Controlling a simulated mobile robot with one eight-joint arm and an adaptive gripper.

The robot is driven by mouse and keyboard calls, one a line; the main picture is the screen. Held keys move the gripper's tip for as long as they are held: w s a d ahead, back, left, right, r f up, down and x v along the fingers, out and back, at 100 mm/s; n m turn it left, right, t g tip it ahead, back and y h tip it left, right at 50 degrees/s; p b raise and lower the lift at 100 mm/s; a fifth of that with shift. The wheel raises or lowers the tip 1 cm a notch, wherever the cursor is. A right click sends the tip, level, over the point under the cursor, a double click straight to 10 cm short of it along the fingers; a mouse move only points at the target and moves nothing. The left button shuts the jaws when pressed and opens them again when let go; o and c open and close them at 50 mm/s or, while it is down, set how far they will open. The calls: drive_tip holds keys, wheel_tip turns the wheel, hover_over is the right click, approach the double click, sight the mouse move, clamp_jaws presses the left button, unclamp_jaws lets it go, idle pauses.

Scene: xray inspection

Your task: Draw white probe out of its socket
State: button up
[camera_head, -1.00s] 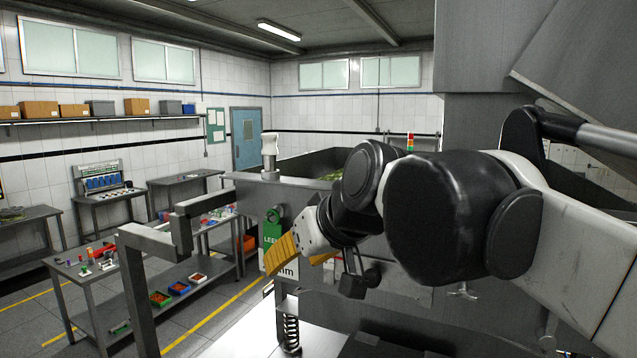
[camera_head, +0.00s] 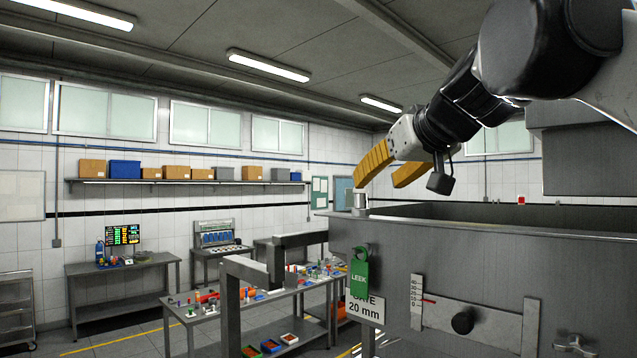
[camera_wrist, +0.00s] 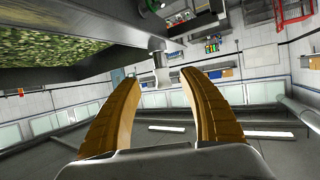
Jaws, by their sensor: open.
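The white probe (camera_wrist: 162,76) shows in the wrist view as a short pale piece on the end of a grey metal socket (camera_wrist: 156,45). That view is turned over, with the ceiling at the bottom. In the head view the silver socket (camera_head: 360,201) stands upright at the near left corner of the big metal tank; the probe above it is mostly hidden by a finger. My gripper (camera_head: 378,184) has two curved yellow fingers, open. In the wrist view the probe appears between the fingertips (camera_wrist: 160,84); I see no contact.
The metal tank (camera_head: 450,240) has an open top, and green leafy matter (camera_wrist: 60,35) lies inside. A bench (camera_head: 215,298) with small parts stands left.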

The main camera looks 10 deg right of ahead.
sight(364, 194)
drive_tip(key=p+x, duration=0.1)
drive_tip(key=x, duration=0.8)
drive_tip(key=shift+w+f, duration=0.1)
drive_tip(key=shift+f, duration=0.1)
drive_tip(key=shift+s+r, duration=0.1)
drive_tip(key=shift+s, duration=0.15)
drive_tip(key=c, duration=0.6)
clamp_jaws()
drive_tip(key=shift+w, duration=0.1)
drive_tip(key=shift+c, duration=1.9)
unclamp_jaws()
clamp_jaws()
